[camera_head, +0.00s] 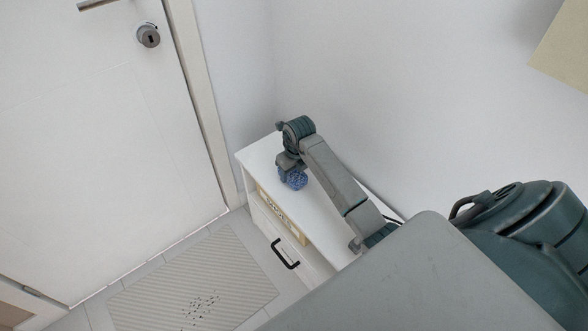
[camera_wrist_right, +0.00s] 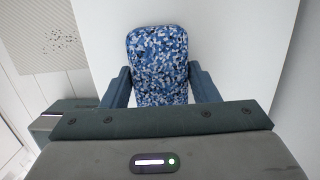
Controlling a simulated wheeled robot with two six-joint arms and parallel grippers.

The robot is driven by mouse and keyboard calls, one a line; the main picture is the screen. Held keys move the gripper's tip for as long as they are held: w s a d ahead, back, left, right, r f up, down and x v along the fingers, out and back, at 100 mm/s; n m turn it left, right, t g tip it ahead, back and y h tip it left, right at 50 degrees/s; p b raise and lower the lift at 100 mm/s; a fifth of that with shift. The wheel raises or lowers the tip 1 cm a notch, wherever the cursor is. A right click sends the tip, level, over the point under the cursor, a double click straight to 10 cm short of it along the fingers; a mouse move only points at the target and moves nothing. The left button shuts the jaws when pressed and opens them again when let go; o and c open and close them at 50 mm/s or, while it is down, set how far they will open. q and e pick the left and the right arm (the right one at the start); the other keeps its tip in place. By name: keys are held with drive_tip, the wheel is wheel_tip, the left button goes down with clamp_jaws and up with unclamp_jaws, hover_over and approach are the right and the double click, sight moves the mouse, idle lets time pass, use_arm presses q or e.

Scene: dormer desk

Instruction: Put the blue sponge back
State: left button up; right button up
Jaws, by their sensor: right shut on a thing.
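The blue sponge (camera_head: 294,179) is speckled blue and white. In the head view it shows just below my right gripper (camera_head: 288,167), over the white top of a low cabinet (camera_head: 327,219). In the right wrist view the sponge (camera_wrist_right: 158,62) sits between the two fingers of my right gripper (camera_wrist_right: 160,88), which is shut on it from both sides. I cannot tell whether the sponge touches the cabinet top. My left gripper is not in view.
The cabinet has an open compartment with a yellowish labelled box (camera_head: 281,215) and a drawer with a black handle (camera_head: 285,254). A speckled mat (camera_head: 195,280) lies on the floor. A white door (camera_head: 100,130) stands left, and walls close in behind.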

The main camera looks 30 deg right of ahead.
drive_tip(key=o, duration=0.9)
